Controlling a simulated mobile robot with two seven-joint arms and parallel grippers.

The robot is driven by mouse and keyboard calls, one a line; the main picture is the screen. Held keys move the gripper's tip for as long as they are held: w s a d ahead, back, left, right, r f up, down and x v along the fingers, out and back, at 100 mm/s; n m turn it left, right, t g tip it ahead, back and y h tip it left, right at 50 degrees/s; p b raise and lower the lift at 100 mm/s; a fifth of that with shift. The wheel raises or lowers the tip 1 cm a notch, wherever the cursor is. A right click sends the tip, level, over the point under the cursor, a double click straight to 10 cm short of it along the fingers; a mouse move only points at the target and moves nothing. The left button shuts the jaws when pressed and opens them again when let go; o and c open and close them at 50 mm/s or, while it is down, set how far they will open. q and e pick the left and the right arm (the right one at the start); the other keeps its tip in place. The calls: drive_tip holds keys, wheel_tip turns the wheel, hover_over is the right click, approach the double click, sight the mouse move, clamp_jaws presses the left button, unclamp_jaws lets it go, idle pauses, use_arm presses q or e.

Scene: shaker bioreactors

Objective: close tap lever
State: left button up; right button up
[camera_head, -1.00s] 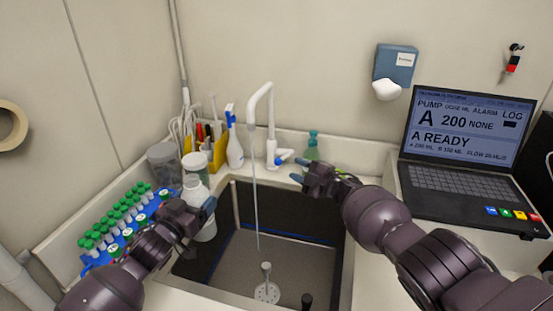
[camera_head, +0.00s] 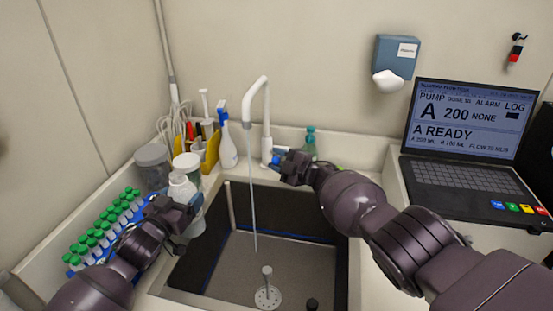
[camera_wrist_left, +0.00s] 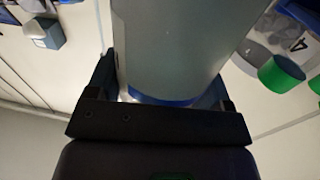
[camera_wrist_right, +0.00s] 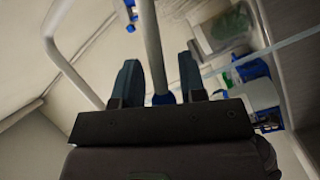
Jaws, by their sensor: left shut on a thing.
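The white tap (camera_head: 266,125) stands behind the sink, and a thin pale stream (camera_head: 252,195) falls from its spout. Its blue-tipped lever (camera_head: 275,161) sits low on the tap's right side, partly hidden by my right gripper (camera_head: 284,163). In the right wrist view, the two fingers of my right gripper (camera_wrist_right: 159,80) are apart, with the blue lever end (camera_wrist_right: 163,98) between them near the palm. I cannot tell whether they touch it. My left gripper (camera_head: 194,207) is shut on a translucent bottle (camera_wrist_left: 168,40) at the sink's left edge.
A blue rack of green-capped tubes (camera_head: 100,235) lies left of the sink. Jars, a yellow tool holder (camera_head: 211,150) and a spray bottle (camera_head: 227,145) stand behind it. A green bottle (camera_head: 310,142) is close right of the tap. A laptop (camera_head: 465,150) sits at right.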

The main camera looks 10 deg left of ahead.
drive_tip(key=shift+c, duration=0.2)
clamp_jaws()
drive_tip(key=shift+w+r+m, duration=0.3)
drive_tip(key=shift+r+m, duration=0.1)
drive_tip(key=shift+r, duration=0.3)
drive_tip(key=shift+w+r+m+h, duration=0.3)
drive_tip(key=shift+r+m+h, duration=0.1)
drive_tip(key=shift+r, duration=0.1)
drive_tip(key=shift+o, duration=0.2)
unclamp_jaws()
drive_tip(key=shift+p, duration=0.3)
